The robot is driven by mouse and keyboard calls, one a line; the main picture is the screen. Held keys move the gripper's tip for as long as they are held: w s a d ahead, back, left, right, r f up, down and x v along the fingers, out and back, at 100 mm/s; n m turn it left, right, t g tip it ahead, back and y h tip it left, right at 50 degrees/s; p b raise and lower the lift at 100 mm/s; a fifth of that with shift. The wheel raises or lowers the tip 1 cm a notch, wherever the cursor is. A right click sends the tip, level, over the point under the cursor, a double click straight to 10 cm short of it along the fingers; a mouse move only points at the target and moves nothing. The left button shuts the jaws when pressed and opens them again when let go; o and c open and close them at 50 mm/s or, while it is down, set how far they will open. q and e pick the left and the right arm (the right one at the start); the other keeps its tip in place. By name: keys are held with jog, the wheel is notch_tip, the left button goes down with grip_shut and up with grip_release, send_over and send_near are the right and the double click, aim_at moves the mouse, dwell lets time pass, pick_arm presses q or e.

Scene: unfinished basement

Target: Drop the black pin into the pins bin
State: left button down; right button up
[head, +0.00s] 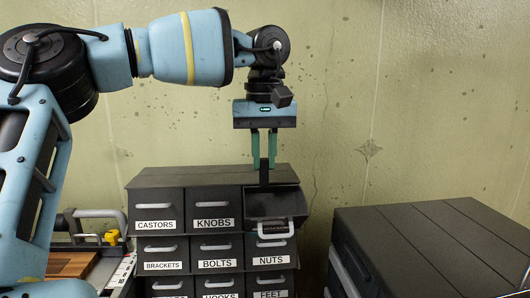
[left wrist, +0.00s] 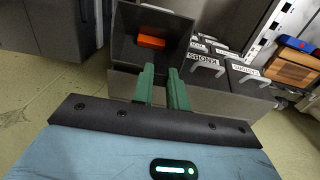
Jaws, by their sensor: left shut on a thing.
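My left gripper (head: 264,163) points straight down, its green fingers shut on the dark, narrow black pin (head: 264,177). The pin hangs below the fingertips, above or just at the opening of the top right bin (head: 285,207). That bin is pulled out and tipped forward; I cannot read its label. In the left wrist view the fingers (left wrist: 163,90) reach over the open bin (left wrist: 125,50), which has an orange piece (left wrist: 151,42) inside. The pin cannot be made out against the dark bin there. My right gripper is not in view.
The black drawer cabinet (head: 200,177) has closed bins labelled CASTORS (head: 155,211), KNOBS (head: 214,209), BRACKETS, BOLTS and NUTS (head: 270,252). A dark ridged case (head: 430,240) stands to the right. A wooden board (head: 72,264) lies at left. The wall is close behind.

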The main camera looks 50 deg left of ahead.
aim_at(264, 159)
pick_arm(q)
jog(key=c, duration=1.3)
grip_release()
jog(key=shift+r, duration=3.95)
